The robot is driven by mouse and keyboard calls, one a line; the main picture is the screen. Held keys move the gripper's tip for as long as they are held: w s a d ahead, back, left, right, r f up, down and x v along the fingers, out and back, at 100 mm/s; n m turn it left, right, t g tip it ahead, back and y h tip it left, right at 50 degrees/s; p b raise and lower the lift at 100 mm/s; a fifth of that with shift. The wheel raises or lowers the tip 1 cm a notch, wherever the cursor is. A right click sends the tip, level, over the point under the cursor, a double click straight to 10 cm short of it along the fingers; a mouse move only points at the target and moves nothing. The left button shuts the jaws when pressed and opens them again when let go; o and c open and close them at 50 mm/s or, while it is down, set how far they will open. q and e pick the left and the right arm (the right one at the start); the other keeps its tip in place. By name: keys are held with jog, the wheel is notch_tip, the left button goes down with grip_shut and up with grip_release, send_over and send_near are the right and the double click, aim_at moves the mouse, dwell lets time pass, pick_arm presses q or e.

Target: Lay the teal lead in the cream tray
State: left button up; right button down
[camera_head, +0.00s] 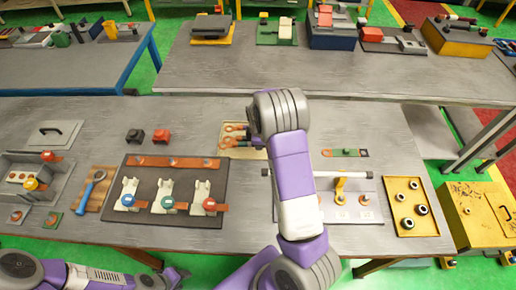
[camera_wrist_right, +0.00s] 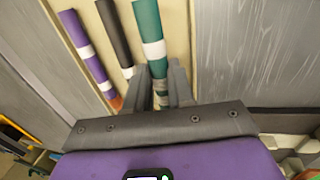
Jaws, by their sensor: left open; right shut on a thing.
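The cream tray (camera_head: 225,152) is near the middle of the table, partly hidden behind my right arm; its cream floor (camera_wrist_right: 179,35) fills the middle of the wrist view. The teal lead (camera_wrist_right: 146,18), with a white band, is between the fingers of my right gripper (camera_wrist_right: 160,88), which is shut on it. It is over the tray, beside a black lead (camera_wrist_right: 113,30) and a purple lead (camera_wrist_right: 77,35); I cannot tell whether it touches the floor. The right fingertips are hidden in the head view. My left gripper (camera_head: 178,274) is open and empty at the lower left.
A dark board (camera_head: 150,228) with several cream fixtures stands left of the tray. A yellow tray (camera_head: 430,226) with several rings is at the right. Black and red blocks (camera_head: 161,136) sit behind the board. A blue-handled tool (camera_head: 87,195) lies at the left.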

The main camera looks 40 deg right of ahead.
jog(key=shift+w+f, duration=0.1)
jog(key=shift+f, duration=1.8)
jog(key=c, duration=1.3)
grip_release()
jog(key=shift+f, duration=0.1)
jog(key=shift+o, duration=0.2)
notch_tip(320, 180, up, 12)
jog(key=s+a, duration=0.1)
jog(key=s, duration=0.1)
jog(key=shift+a+p, duration=0.3)
jog(key=shift+p, duration=0.05)
